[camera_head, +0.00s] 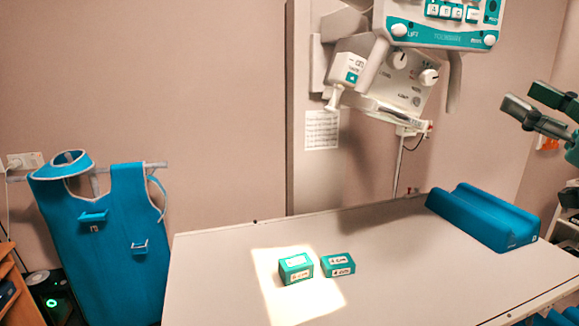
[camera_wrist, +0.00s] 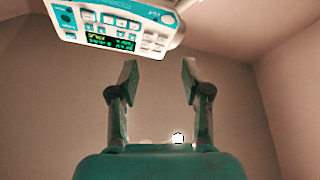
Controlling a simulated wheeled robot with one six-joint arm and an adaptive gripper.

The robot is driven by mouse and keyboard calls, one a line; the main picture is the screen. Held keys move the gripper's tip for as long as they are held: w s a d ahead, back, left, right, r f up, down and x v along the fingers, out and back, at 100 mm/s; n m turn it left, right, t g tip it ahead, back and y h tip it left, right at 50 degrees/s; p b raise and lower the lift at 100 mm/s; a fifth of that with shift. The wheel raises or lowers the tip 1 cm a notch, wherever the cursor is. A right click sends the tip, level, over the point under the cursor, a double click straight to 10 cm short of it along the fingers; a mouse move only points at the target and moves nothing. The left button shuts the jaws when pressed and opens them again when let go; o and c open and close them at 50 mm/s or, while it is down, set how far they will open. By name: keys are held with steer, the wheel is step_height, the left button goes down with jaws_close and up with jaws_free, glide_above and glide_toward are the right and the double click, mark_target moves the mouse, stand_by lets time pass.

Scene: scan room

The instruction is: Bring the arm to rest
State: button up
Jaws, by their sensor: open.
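My gripper (camera_head: 537,112) is at the upper right in the head view, raised above the table and pointing left. In the wrist view its two fingers (camera_wrist: 160,85) stand well apart with nothing between them. The gripper is open and empty. Most of my arm is outside the head view. The wrist camera looks toward a bare wall and the teal and white control panel (camera_wrist: 115,25) of the overhead unit.
The table (camera_head: 400,285) holds two small green blocks, one (camera_head: 296,268) in the light patch and one (camera_head: 338,265) beside it. A blue cradle (camera_head: 485,216) lies at its far right. The overhead X-ray unit (camera_head: 400,80) hangs behind. A blue apron (camera_head: 110,240) hangs at left.

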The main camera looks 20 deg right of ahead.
steer(key=w+a+f+m+h, duration=0.1)
steer(key=w+f+m+h, duration=0.2)
steer(key=f, duration=0.8)
steer(key=w+f+m+h, duration=0.1)
steer(key=w+f+m, duration=0.35)
steer(key=f, duration=0.55)
steer(key=s+a+f+m+g+h, duration=0.15)
steer(key=a+f, duration=0.25)
steer(key=f, duration=0.6)
steer(key=s+a+f+m+g+h, duration=0.1)
steer(key=s+a+f+m, duration=0.2)
steer(key=f, duration=0.7)
steer(key=s+a+f+n+g, duration=0.2)
steer(key=s+a+f+g, duration=0.1)
steer(key=s+a+f, duration=0.95)
steer(key=s+a+f+n+g+y, duration=0.1)
steer(key=s+a+f+n+y, duration=0.1)
steer(key=s, duration=0.8)
steer(key=s+a+f+n+y, duration=0.1)
steer(key=s+a+f+n, duration=0.1)
steer(key=s, duration=0.8)
steer(key=shift+a+f+g+y, duration=0.25)
steer(key=shift+f+g+y, duration=0.05)
steer(key=shift+g+y, duration=0.05)
